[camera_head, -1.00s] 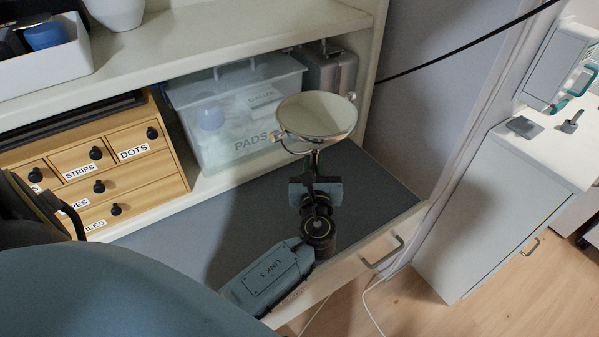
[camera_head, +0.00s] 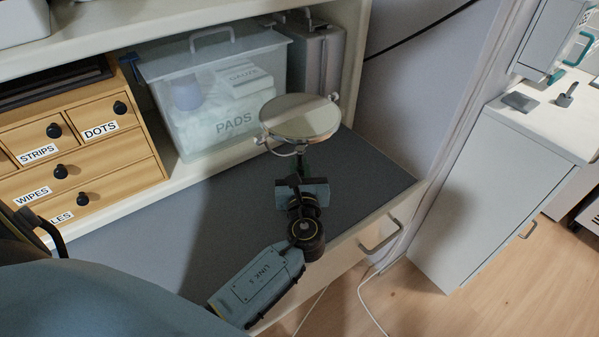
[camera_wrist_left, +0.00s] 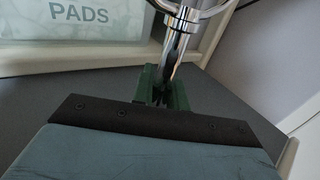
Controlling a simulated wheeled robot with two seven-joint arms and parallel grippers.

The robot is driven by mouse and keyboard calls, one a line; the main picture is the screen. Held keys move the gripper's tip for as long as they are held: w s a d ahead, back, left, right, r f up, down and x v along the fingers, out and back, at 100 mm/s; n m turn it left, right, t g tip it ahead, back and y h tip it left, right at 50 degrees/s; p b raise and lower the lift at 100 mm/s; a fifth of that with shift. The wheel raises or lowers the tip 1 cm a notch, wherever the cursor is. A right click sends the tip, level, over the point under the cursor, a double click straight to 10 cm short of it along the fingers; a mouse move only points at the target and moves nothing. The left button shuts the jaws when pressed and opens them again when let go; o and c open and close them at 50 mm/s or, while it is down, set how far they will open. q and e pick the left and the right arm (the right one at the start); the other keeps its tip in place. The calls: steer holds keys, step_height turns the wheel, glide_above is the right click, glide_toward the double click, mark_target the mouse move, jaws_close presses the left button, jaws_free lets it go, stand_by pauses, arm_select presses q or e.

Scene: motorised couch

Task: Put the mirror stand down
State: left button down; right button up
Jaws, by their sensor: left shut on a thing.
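The mirror stand (camera_head: 300,118) has a round tilting mirror in a chrome frame, face up, above the grey counter top (camera_head: 200,225). In the left wrist view its chrome stem (camera_wrist_left: 181,42) runs down between the dark green fingers. My left gripper (camera_head: 304,167) is shut on the stem below the mirror; its fingers also show in the left wrist view (camera_wrist_left: 163,88). The foot of the stand is hidden behind the gripper, so I cannot tell whether it touches the counter. My right gripper is not in view.
A clear bin marked PADS (camera_head: 215,95) and a grey case (camera_head: 318,58) stand at the back under a shelf. A wooden drawer box (camera_head: 85,150) is at left. Bare counter lies around the gripper. A wall (camera_head: 430,90) rises at right.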

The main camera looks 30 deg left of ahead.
arm_select(q)
steer(key=shift+d, duration=0.2)
steer(key=shift+w+f, duration=0.1)
steer(key=shift+f, duration=0.05)
steer(key=c, duration=1.8)
jaws_free()
steer(key=shift+a+f, duration=0.1)
steer(key=shift+f, duration=0.1)
steer(key=o, duration=0.4)
steer(key=shift+r, duration=0.15)
steer(key=v, duration=1.2)
steer(key=shift+d+r+p, duration=0.15)
steer(key=shift+d+p, duration=0.05)
steer(key=shift+p, duration=0.2)
